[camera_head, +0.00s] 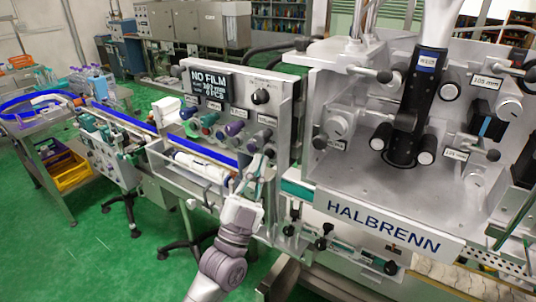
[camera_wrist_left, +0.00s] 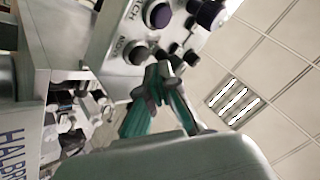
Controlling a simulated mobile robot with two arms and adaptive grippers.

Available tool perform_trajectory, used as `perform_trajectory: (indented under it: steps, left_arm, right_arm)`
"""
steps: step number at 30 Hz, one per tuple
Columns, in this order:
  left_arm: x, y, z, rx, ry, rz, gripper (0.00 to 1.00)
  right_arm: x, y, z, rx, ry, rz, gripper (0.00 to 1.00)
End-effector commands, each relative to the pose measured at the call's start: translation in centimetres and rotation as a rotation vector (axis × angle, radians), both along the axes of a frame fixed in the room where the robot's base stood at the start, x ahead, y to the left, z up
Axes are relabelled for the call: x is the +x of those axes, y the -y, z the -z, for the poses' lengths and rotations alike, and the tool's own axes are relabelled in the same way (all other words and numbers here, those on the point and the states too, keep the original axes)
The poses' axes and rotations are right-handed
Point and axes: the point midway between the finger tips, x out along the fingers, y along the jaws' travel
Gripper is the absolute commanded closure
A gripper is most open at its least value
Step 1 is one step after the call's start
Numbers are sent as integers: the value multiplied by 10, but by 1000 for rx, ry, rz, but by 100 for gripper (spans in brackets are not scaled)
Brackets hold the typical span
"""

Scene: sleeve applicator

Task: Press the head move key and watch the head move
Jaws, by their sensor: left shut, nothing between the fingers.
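The grey control panel (camera_head: 275,110) of the machine carries a display (camera_head: 211,87) reading "NO FILM" and a row of coloured keys, among them a purple key (camera_head: 235,128). The black upright head unit (camera_head: 405,120) stands in the right housing.
A black knob (camera_head: 261,97) sits on the panel above the keys. A blue-edged conveyor (camera_head: 125,118) runs to the left, with a white roll (camera_head: 203,168) below the panel. The HALBRENN front plate (camera_head: 384,227) juts out right of my left arm. Green floor is open at lower left.

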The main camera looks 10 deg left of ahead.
Motion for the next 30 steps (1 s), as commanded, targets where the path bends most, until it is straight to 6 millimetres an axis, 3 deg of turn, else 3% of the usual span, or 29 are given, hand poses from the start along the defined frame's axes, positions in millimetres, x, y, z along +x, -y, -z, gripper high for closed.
perform_trajectory:
  steps: [30]
  left_arm:
    - [12, 4, 0, -1, 0, -1, 100]
  right_arm:
    - [0, 0, 2, 0, 0, 0, 100]
